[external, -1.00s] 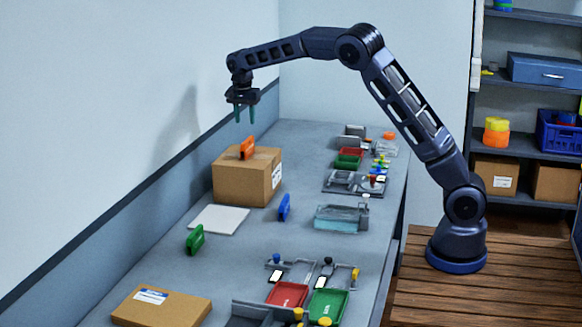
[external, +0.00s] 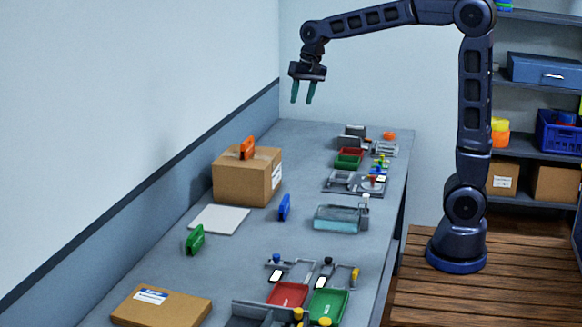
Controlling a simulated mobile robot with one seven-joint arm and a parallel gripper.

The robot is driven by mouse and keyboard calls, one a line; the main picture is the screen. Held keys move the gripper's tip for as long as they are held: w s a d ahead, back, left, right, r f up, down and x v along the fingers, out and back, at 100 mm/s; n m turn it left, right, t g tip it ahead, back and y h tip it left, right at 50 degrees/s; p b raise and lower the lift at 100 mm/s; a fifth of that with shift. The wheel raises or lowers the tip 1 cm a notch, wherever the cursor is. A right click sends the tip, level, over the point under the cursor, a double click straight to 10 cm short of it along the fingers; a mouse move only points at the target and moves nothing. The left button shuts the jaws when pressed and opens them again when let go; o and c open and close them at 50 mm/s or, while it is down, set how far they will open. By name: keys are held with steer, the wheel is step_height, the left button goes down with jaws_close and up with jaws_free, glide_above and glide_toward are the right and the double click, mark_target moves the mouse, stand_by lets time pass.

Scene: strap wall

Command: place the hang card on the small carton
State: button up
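A brown box-shaped carton (external: 240,184) stands by the wall with a white label on its right side. An upright orange piece (external: 247,148) stands on its top. A similar upright blue piece (external: 284,207) and green piece (external: 195,240) stand on the bench. Which of these is the hang card I cannot tell for certain. A flat brown carton (external: 185,309) with a blue and white label lies at the front left. My gripper (external: 303,98) is high above the bench's far part, up and right of the orange piece. Its fingers point down, apart and empty.
A white flat pad (external: 219,219) lies before the taller carton. A clear bin (external: 341,219), red tray (external: 288,295) and green tray (external: 328,305) occupy the right side. Several small parts and fixtures stand at the back right. The bench's left middle is mostly clear.

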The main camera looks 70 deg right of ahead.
steer(key=s+a+f+n, duration=0.2)
steer(key=s+a+n, duration=0.1)
steer(key=s, duration=0.7)
steer(key=s+a+f+n+t, duration=0.1)
steer(key=s+a+f+n, duration=0.1)
steer(key=s+a, duration=0.3)
steer(key=s+a+f+n+t, duration=0.1)
steer(key=s+a+n, duration=0.3)
steer(key=s, duration=1)
steer(key=shift+s+a+f+n, duration=0.15)
steer(key=shift+s+f+n, duration=0.15)
steer(key=shift+f+n, duration=0.25)
